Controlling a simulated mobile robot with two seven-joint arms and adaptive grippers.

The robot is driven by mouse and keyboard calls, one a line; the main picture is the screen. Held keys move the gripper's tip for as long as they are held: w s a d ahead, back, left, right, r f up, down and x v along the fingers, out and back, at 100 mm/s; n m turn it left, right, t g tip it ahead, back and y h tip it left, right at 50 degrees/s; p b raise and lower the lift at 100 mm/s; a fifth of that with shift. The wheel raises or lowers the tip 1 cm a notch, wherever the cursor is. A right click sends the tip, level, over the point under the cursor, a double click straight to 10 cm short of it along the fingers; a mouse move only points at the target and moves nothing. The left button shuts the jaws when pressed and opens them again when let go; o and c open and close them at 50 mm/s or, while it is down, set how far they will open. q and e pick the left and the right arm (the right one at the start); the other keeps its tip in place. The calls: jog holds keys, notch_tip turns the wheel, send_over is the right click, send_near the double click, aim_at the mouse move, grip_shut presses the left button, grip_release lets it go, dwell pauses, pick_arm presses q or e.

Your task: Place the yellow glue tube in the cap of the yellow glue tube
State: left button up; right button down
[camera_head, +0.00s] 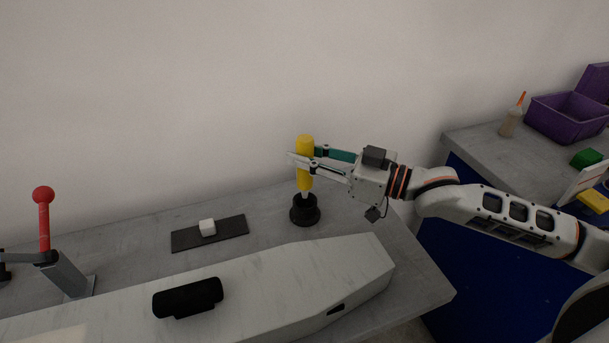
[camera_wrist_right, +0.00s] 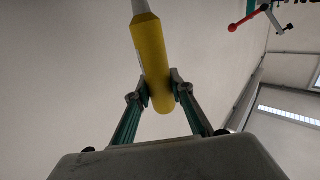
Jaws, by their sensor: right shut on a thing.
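The yellow glue tube (camera_head: 304,183) stands nearly upright above the table, its pale nozzle pointing down. My right gripper (camera_head: 303,161) is shut on the tube's body, coming from the right. The black round cap (camera_head: 305,213) sits on the table directly below. The nozzle tip is at the cap's top opening; I cannot tell how far in it is. In the right wrist view the tube (camera_wrist_right: 155,62) lies between both fingertips (camera_wrist_right: 160,90), its pale nozzle at the top edge. The cap is not seen there. My left gripper is not in view.
A red-knobbed lever (camera_head: 43,215) stands at the far left. A pale block (camera_head: 265,292) and a black object (camera_head: 188,297) are in front. A second table with purple bins (camera_head: 565,119) is at right.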

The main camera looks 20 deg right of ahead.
aim_at(312, 177)
notch_tip(312, 177, down, 5)
jog(key=shift+r+b, duration=0.15)
jog(key=shift+b, duration=0.4)
jog(key=shift+f, duration=0.25)
jog(key=shift+r, duration=0.1)
jog(key=c, duration=1.8)
grip_release()
jog(key=shift+f, duration=0.2)
jog(key=shift+o, duration=0.2)
jog(key=shift+r, duration=0.1)
